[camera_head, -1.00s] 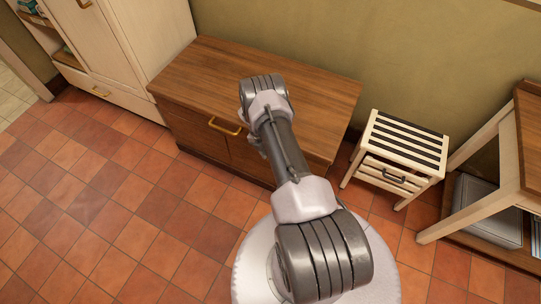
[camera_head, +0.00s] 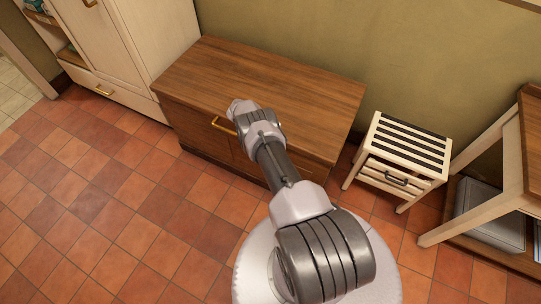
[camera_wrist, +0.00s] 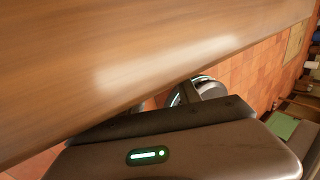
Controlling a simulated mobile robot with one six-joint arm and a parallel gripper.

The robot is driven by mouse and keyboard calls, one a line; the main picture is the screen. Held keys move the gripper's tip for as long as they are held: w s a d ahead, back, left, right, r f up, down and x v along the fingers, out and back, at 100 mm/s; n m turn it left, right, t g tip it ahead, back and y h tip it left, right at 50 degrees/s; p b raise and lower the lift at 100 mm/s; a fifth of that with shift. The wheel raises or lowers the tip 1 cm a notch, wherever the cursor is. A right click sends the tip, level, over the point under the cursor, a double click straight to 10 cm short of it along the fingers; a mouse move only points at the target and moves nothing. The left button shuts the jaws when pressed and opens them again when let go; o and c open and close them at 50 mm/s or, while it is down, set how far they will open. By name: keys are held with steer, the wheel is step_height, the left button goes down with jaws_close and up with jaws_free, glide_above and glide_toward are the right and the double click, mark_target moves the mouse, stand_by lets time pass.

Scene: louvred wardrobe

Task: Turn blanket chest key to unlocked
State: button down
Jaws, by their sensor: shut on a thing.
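The brown wooden blanket chest (camera_head: 295,85) stands against the wall in the head view, with a brass handle (camera_head: 222,126) on its front. Its top also fills the upper left of the wrist view (camera_wrist: 110,60). My gripper, its dark housing at the bottom of the wrist view (camera_wrist: 180,142), is close to the chest's front top edge. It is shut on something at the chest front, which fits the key. The key and the fingertips are hidden in both views, so the key's angle cannot be told.
A cream wardrobe (camera_head: 130,45) stands left of the chest. A slatted stool (camera_head: 403,150) is close on its right, then a wooden table (camera_head: 500,180) with a grey box (camera_head: 490,215) below. The tiled floor (camera_head: 110,190) at the left is clear.

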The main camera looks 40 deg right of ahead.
steer(key=c, duration=0.8)
jaws_free()
steer(key=shift+c, duration=0.2)
steer(key=v, duration=1.7)
steer(key=shift+r, duration=0.2)
steer(key=shift+a, duration=0.1)
steer(key=shift+c, duration=0.2)
